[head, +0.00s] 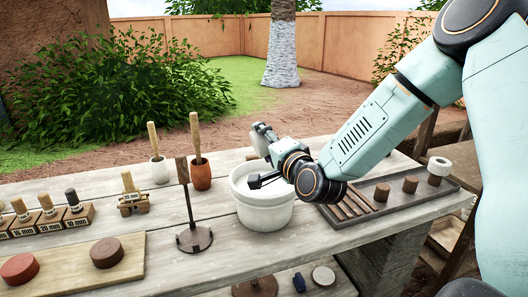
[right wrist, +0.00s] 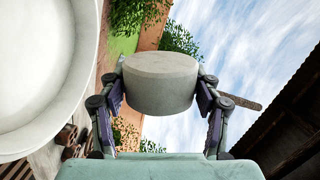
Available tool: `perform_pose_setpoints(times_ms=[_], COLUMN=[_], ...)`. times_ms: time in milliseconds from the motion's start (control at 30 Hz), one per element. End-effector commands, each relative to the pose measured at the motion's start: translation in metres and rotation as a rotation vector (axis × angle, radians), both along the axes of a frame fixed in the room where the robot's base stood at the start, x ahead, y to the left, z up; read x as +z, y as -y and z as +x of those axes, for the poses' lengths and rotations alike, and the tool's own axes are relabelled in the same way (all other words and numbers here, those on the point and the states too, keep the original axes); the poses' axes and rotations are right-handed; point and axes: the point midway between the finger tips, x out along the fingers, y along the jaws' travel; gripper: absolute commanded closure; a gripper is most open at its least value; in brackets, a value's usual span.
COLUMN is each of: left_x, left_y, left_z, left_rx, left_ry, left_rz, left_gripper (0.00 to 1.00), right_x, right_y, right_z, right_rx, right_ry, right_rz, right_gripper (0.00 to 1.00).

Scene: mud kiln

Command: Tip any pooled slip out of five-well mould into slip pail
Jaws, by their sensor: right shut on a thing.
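My right gripper (head: 263,160) is over the white slip pail (head: 263,210) in the head view. In the right wrist view its two fingers (right wrist: 160,88) are shut on the sides of a pale grey, round-edged block, which I take to be the five-well mould (right wrist: 160,82). In the head view a small grey part of it (head: 262,134) shows above the pail's far rim. I see no wells, so I cannot tell whether slip is pooled there. The pail (right wrist: 40,80) also shows at left in the right wrist view, pale inside. My left gripper is out of view.
A dark tray (head: 440,203) with brown plugs and a pale ring lies right of the pail. A stand with a round base (head: 194,239) and tools in a white cup (head: 160,172) and brown cup (head: 201,177) stand at left. Marked wooden blocks (head: 50,219) are farther left.

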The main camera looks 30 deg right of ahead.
Motion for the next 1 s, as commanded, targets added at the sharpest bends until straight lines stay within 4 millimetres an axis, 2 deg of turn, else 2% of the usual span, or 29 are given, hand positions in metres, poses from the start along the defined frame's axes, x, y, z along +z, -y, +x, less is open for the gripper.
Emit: perform_pose_setpoints(times_ms=[33,600,1000], left_x=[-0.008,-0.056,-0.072], left_y=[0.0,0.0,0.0], left_z=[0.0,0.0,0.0], left_rx=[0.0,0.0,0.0], left_ry=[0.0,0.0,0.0], left_rz=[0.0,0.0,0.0], left_gripper=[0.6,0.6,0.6], right_x=[-0.003,-0.001,0.003], right_y=[0.0,0.0,0.0], right_z=[0.0,0.0,0.0], right_rx=[0.0,0.001,0.002], right_ry=[0.013,0.116,0.155], right_rz=[0.04,0.474,0.641], right_gripper=[0.64,0.64,0.64])
